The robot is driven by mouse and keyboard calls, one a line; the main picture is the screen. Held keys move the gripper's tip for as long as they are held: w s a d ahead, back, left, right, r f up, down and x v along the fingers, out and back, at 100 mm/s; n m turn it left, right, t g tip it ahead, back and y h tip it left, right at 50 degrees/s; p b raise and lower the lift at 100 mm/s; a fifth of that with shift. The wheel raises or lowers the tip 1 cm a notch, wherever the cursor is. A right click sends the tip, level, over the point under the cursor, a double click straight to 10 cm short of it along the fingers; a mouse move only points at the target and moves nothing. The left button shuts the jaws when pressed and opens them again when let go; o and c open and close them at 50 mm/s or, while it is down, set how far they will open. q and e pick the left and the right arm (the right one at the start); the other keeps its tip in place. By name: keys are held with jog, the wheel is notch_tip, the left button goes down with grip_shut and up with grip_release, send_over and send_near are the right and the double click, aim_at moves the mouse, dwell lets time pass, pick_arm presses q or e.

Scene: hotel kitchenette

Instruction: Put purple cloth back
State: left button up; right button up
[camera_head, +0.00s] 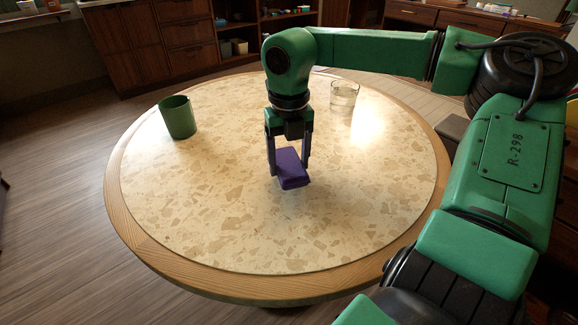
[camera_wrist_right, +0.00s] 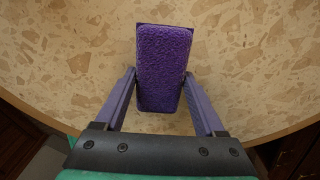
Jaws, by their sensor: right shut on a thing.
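The purple cloth (camera_head: 291,170) is a small block-like piece with a rough, textured face in the right wrist view (camera_wrist_right: 162,68). My right gripper (camera_head: 287,165) is shut on it, with one finger at each side. It hangs over the middle of the round table (camera_head: 215,225); I cannot tell for sure whether it touches the top. In the right wrist view, the fingers of my right gripper (camera_wrist_right: 160,100) press on its lower half. My left gripper is not in view.
A green cup (camera_head: 178,117) stands on the table's left side. A clear glass (camera_head: 344,96) with liquid stands at the back right, close behind my right arm. Wooden cabinets (camera_head: 160,45) stand behind.

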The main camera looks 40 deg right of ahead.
aim_at(289, 162)
notch_tip(289, 162, down, 2)
jog(key=shift+d, duration=0.1)
jog(key=o, duration=1.2)
jog(key=shift+c, duration=0.2)
jog(key=shift+r, duration=0.2)
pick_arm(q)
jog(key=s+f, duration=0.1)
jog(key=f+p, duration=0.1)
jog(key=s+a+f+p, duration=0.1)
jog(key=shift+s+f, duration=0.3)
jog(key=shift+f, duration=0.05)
pick_arm(e)
notch_tip(289, 162, up, 12)
